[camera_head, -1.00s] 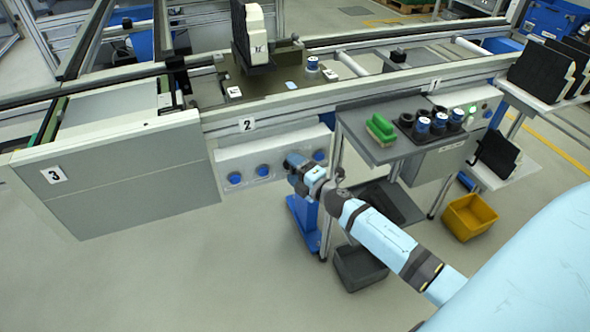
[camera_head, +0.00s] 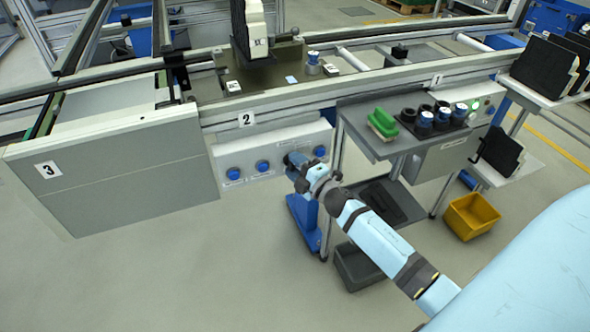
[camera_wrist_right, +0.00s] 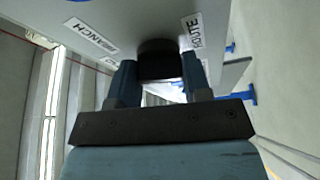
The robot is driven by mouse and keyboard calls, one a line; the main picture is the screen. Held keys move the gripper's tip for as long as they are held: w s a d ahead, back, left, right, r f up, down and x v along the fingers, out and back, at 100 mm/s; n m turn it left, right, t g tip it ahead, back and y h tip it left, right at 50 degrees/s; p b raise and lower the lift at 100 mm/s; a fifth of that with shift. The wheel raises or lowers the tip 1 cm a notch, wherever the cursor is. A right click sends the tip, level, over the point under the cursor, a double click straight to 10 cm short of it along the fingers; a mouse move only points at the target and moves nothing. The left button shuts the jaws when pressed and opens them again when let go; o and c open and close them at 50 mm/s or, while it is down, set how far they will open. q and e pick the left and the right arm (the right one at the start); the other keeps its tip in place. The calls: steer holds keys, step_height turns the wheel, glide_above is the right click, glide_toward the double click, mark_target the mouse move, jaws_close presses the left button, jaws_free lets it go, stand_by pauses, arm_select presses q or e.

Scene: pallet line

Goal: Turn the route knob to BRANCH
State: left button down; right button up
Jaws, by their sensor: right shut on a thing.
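The route knob (camera_wrist_right: 158,58) is a dark round knob on the light panel in the right wrist view. The ROUTE label (camera_wrist_right: 193,31) is beside it, and a label ending in NCH (camera_wrist_right: 91,36) is on its other side. My right gripper (camera_wrist_right: 160,78) has its two fingers on either side of the knob and is shut on it. In the head view my right gripper (camera_head: 292,162) is at the front panel (camera_head: 224,159), between blue buttons, and hides the knob. The knob's pointer direction cannot be seen. My left gripper is not in view.
Blue buttons (camera_head: 262,166) sit close to the gripper on the panel. A dark bin (camera_head: 358,270) is on the floor below. The floor at front left is clear.

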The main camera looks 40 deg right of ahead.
steer(key=m+t+h, duration=0.1)
steer(key=m, duration=0.2)
steer(key=m+t+h+b, duration=0.1)
steer(key=m, duration=0.2)
steer(key=m+h+b, duration=0.1)
steer(key=m, duration=0.3)
steer(key=shift+f+t, duration=0.1)
steer(key=shift+t, duration=0.3)
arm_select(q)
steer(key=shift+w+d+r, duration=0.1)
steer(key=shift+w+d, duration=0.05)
arm_select(e)
steer(key=shift+a+m, duration=0.1)
steer(key=shift+m, duration=0.5)
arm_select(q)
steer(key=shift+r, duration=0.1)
arm_select(e)
steer(key=o, duration=0.9)
